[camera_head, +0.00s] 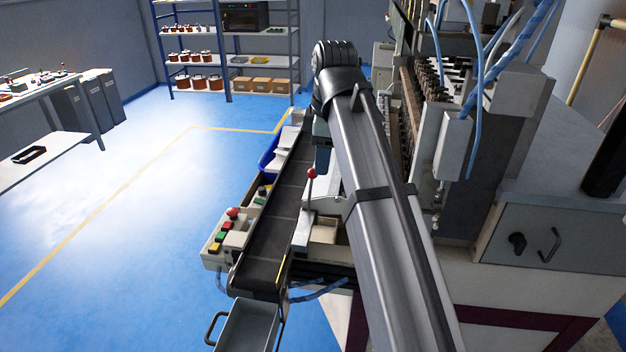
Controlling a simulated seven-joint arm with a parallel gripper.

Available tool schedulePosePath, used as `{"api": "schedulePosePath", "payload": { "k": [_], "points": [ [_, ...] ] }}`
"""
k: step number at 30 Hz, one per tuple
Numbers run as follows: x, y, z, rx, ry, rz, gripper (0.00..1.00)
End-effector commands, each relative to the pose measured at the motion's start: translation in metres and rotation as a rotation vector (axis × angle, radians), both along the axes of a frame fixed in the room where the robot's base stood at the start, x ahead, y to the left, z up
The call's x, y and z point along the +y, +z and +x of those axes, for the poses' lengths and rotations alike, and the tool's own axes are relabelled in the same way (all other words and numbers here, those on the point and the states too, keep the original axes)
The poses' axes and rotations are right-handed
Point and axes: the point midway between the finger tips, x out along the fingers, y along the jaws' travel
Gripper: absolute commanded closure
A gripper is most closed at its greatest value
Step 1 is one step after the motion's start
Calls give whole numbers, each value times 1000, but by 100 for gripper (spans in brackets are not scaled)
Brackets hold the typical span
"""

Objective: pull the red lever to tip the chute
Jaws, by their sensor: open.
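The red lever is a small red ball knob (311,173) on a thin upright rod, standing just right of the conveyor. My gripper (321,160) points down beside and slightly above the knob, partly hidden behind my arm. It is open, and the gap between it and the knob is hard to judge. The chute cannot be made out for certain. A grey open-topped trough (247,326) hangs below the near end of the conveyor, and a pale slanted part (303,232) sits at the foot of the lever.
A dark conveyor belt (273,235) runs alongside the lever. A button box (229,234) with a red knob is on its left. The winding machine (480,150) with blue hoses stands close on the right. The blue floor at left is clear.

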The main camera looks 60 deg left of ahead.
Motion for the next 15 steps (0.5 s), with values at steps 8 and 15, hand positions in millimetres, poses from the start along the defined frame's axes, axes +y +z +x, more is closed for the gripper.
{"api": "schedulePosePath", "payload": {
  "k": [8,15],
  "points": [
    [35,32,-3,-97,130,-18,48],
    [37,6,-1,-98,132,-20,48]
  ]
}}
